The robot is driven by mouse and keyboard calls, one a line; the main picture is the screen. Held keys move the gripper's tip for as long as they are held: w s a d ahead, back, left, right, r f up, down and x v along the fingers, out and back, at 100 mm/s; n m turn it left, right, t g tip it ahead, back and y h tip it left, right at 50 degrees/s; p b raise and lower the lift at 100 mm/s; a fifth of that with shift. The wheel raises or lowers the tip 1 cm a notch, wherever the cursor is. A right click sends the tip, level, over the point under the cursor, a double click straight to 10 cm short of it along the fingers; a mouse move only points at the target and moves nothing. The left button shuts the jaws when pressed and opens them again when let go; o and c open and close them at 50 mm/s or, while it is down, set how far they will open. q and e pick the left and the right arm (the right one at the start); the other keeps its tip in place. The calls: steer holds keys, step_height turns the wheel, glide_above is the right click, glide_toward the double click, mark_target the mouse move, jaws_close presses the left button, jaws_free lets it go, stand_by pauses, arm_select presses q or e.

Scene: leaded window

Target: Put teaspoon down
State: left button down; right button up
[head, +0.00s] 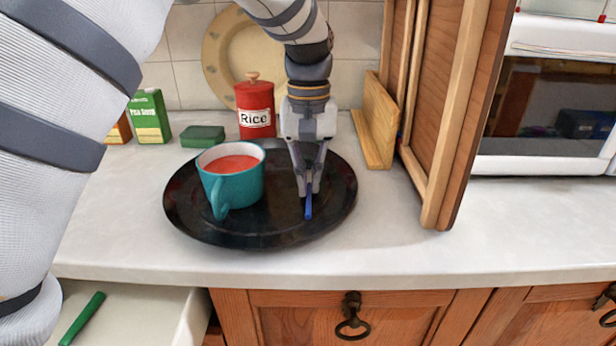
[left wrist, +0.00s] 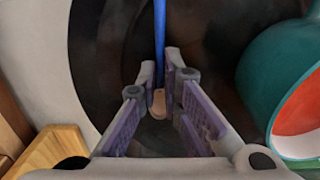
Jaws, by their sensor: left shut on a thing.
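My left gripper (head: 309,192) points down over the right part of a round black tray (head: 270,226). It is shut on the teaspoon, whose blue handle (head: 308,208) shows just below the fingertips. In the left wrist view the blue handle (left wrist: 159,32) runs away from the fingertips (left wrist: 161,77), and a small tan piece shows between the fingers. The teaspoon is low over the tray; I cannot tell whether it touches. A teal mug (head: 233,186) with red contents stands on the tray, left of the gripper. My right gripper is not in view.
A red rice canister (head: 255,108), a green box (head: 202,136) and a pea soup carton (head: 150,117) stand behind. A wooden board (head: 375,125) and an open cabinet door (head: 445,110) are to the right. An open drawer (head: 130,308) holds a green-handled item. The front right counter is clear.

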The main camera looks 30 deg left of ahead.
mark_target(308, 187)
arm_select(q)
steer(key=c, duration=2)
jaws_free()
steer(key=shift+w+f, duration=0.1)
steer(key=shift+o, duration=1.2)
step_height(308, 187, up, 12)
steer(key=shift+a+r, duration=0.15)
steer(key=shift+r, duration=0.05)
steer(key=shift+f, duration=0.1)
